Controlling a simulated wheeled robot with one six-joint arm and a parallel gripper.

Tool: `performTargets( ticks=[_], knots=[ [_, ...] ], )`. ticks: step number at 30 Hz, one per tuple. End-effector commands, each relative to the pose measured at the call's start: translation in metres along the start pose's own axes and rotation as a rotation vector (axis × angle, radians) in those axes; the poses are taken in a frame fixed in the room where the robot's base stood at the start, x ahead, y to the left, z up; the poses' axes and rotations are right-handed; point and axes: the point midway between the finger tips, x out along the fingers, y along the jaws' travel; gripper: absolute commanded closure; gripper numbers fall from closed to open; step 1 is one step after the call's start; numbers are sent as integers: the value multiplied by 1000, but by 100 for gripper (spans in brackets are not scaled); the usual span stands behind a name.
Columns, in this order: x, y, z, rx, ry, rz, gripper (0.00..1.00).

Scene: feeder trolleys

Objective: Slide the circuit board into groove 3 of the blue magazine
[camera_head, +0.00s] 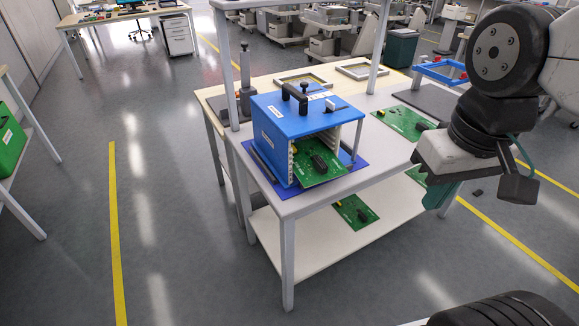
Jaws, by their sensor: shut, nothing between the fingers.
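The blue magazine (290,117) stands on a blue mat (262,176) on the trolley top, with a black handle on its lid. Its open side faces front right. A green circuit board (312,174) with a dark component sits partly inside, low in the magazine, and its front part sticks out of the opening. I cannot tell which groove its edges are in. My gripper (440,197) hangs to the right of the magazine, apart from the board, pointing down beyond the trolley's right edge. It is shut and empty; its fingertips are small in view.
More green boards lie on the trolley top (402,120) and on the lower shelf (355,210). A dark grey pad (427,100) and a blue-framed tray (440,72) are at the right. Trolley posts rise near the magazine. The floor in front is clear.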

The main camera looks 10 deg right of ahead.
Motion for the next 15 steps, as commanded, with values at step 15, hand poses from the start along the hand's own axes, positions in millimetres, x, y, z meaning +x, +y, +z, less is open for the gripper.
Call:
performTargets(
  ticks=[15],
  knots=[
    [96, -13, -173, -233, 115, -73, 100]
  ],
)
